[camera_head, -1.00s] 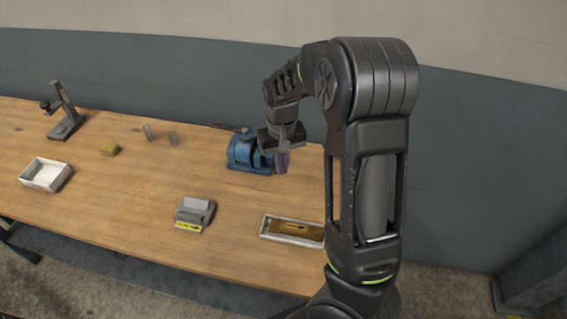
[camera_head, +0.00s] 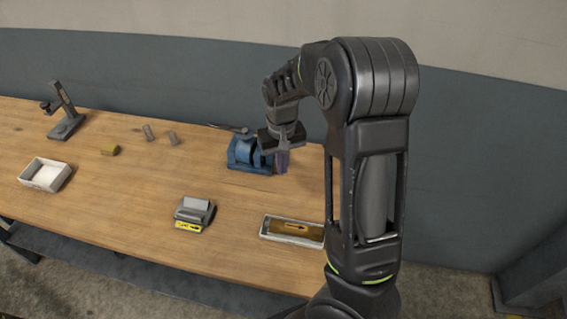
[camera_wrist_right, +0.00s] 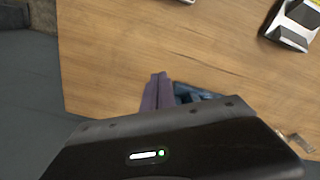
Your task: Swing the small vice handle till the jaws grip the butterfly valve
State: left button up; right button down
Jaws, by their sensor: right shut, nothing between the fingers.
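The blue vice (camera_head: 243,153) stands near the back edge of the table, at its right part. A small part of the blue vice also shows in the right wrist view (camera_wrist_right: 190,92), beside the fingers. My right gripper (camera_head: 281,162) is over the right side of the vice, its fingers pointing down. In the right wrist view its purple-grey fingers (camera_wrist_right: 157,92) are together with nothing between them. The vice handle and the butterfly valve cannot be made out clearly; the gripper and arm hide part of the vice. My left gripper is not in view.
A tray with a brown panel (camera_head: 264,232) lies at the front right edge. A grey device with a yellow label (camera_head: 194,211) stands mid-table.

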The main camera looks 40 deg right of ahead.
jog(key=shift+f, duration=0.2)
jog(key=shift+f+b, duration=0.8)
jog(key=shift+f, duration=0.15)
jog(key=shift+w+d, duration=0.3)
jog(key=shift+d, duration=0.05)
dwell(0.7)
jog(key=shift+w+d+r+p, duration=0.25)
jog(key=shift+d+r+p, duration=0.05)
jog(key=shift+r, duration=0.25)
dwell(1.5)
jog(key=shift+w+d+r, duration=0.25)
jog(key=shift+d+r, duration=0.05)
jog(key=shift+r, duration=0.05)
dwell(1.2)
jog(key=shift+s+a+p, duration=0.2)
jog(key=shift+p, duration=0.15)
jog(key=shift+s+a, duration=0.3)
jog(key=shift+a, duration=0.1)
dwell(0.4)
jog(key=shift+r, duration=0.1)
